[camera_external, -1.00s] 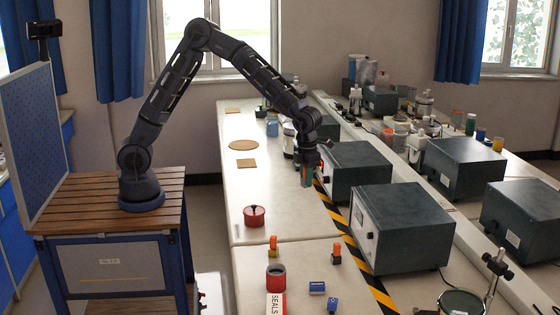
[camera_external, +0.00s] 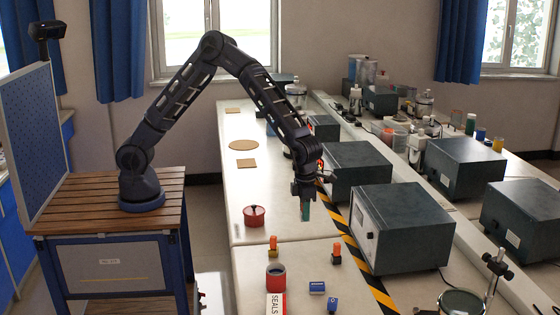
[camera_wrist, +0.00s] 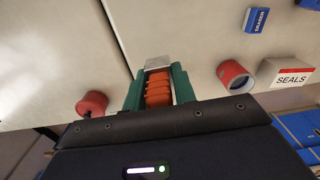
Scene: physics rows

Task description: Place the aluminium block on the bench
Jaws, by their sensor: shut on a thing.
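My gripper (camera_external: 305,212) points down over the pale bench (camera_external: 280,190), beside the striped tape. In the wrist view, its green fingers (camera_wrist: 158,82) are shut on a silvery block (camera_wrist: 158,62), which seems to be the aluminium block. The block's pale end shows at the fingertips. Orange ribbed material (camera_wrist: 158,90) shows between the fingers, behind the block. The block's lower side is hidden, and its exact gap to the bench cannot be told, though the gripper looks raised above the surface.
A red lidded pot (camera_external: 254,216) is left of the gripper. A red cylinder (camera_external: 276,277), a SEALS box (camera_external: 276,303), blue blocks (camera_external: 317,287) and small orange-topped items (camera_external: 336,252) lie nearer the camera. Dark instrument boxes (camera_external: 405,225) stand right of the striped tape (camera_external: 362,270).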

